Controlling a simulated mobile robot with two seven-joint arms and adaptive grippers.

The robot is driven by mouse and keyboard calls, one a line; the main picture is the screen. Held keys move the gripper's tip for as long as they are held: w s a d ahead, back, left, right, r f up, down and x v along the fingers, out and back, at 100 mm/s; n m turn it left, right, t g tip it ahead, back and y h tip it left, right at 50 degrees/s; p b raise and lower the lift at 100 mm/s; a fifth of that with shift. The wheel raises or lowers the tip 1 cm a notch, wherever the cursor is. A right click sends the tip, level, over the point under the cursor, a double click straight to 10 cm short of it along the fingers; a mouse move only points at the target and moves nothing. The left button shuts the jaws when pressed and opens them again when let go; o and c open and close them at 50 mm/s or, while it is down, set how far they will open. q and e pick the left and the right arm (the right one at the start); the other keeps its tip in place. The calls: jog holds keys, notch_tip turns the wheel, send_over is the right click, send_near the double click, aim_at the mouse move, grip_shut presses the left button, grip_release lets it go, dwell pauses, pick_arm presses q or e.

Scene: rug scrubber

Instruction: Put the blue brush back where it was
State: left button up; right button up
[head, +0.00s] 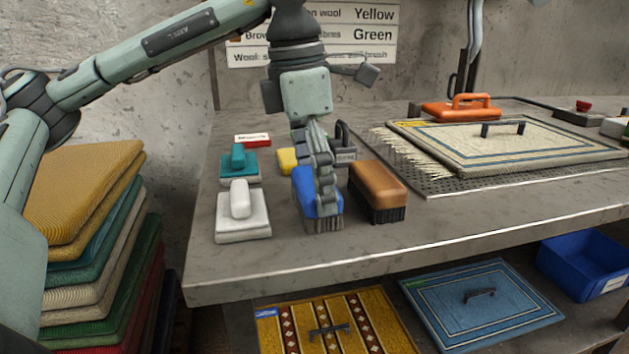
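The blue brush (303,187), with dark bristles below, is on or just above the bench between a white-handled block and a brown brush. Its bristles point down; I cannot tell whether they touch the bench. My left gripper (325,190) comes down from above, with its fingers in front of the brush's right part. The fingers overlap in this view and hide part of the brush, so I cannot tell whether they grip it. My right gripper is not in view.
The brown brush (378,187) stands close on the right. The white block (242,215), teal block (239,165) and yellow block (287,161) are left and behind. A cream rug (500,143) lies on a grate at right. The bench front (400,240) is clear.

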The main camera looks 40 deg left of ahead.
aim_at(308, 180)
pick_arm(q)
jog(key=o, duration=0.9)
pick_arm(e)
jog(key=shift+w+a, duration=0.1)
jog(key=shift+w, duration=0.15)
pick_arm(q)
jog(key=shift+r, duration=0.35)
jog(key=r, duration=0.5)
jog(key=r+p, duration=0.1)
jog(key=r, duration=0.2)
jog(key=shift+s+a, duration=0.3)
jog(key=shift+s, duration=0.05)
jog(key=shift+s+a+r+p, duration=0.1)
jog(key=shift+r+p, duration=0.35)
jog(key=shift+r, duration=0.45)
jog(key=shift+s+a+r+p, duration=0.1)
jog(key=shift+r+p, duration=0.35)
jog(key=shift+r, duration=0.4)
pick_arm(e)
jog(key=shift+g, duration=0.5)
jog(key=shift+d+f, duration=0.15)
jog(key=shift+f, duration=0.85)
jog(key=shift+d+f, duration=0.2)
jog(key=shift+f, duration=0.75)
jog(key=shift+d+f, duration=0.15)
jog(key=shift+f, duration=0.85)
